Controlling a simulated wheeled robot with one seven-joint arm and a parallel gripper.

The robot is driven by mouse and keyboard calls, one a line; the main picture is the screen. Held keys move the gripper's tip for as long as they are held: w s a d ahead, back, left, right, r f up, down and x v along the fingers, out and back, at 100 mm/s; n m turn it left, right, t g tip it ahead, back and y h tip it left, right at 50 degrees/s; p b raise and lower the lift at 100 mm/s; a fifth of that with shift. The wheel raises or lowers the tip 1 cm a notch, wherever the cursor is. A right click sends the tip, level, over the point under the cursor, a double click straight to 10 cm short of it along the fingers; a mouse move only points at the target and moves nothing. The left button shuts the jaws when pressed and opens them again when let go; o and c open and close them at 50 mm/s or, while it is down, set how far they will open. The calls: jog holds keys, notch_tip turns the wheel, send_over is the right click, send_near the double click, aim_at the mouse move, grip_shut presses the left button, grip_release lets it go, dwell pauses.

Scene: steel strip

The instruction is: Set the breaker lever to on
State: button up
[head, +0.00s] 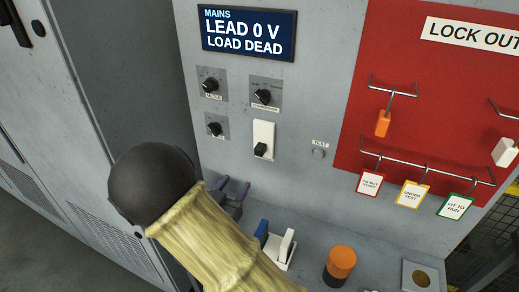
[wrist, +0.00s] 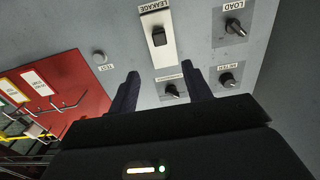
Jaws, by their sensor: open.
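A black lever (head: 260,150) sits on an upright white plate (head: 263,131) on the grey panel. In the head view it is low on the plate. In the wrist view, which is upside down, the lever (wrist: 159,38) shows beside a label reading LEAKAGE. No on or off marking is legible. My gripper (head: 233,191) is open and empty, left of and below the lever in the head view, partly hidden by my arm. In the wrist view its dark fingers (wrist: 159,82) are apart, with the lever beyond their tips, not touched.
A screen (head: 248,33) reads MAINS LEAD 0 V LOAD DEAD. Several black knobs (head: 263,96) and a TEST button (head: 319,153) surround the plate. A red lock-out board (head: 400,75) with hooks and tags is at right. A blue-and-white part (head: 287,246) and an orange-topped cylinder (head: 340,263) stand below.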

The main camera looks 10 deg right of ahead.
aim_at(258, 152)
dwell(0.3)
jog(key=p+x, duration=0.6)
jog(key=x, duration=1)
jog(key=shift+w+d+r, duration=0.1)
jog(key=shift+w+d, duration=0.15)
jog(key=shift+w+d+p, duration=0.1)
jog(key=shift+w+p, duration=0.25)
jog(key=shift+w, duration=0.05)
jog(key=shift+s+d, duration=0.1)
jog(key=shift+s, duration=0.05)
jog(key=shift+c, duration=0.4)
grip_shut()
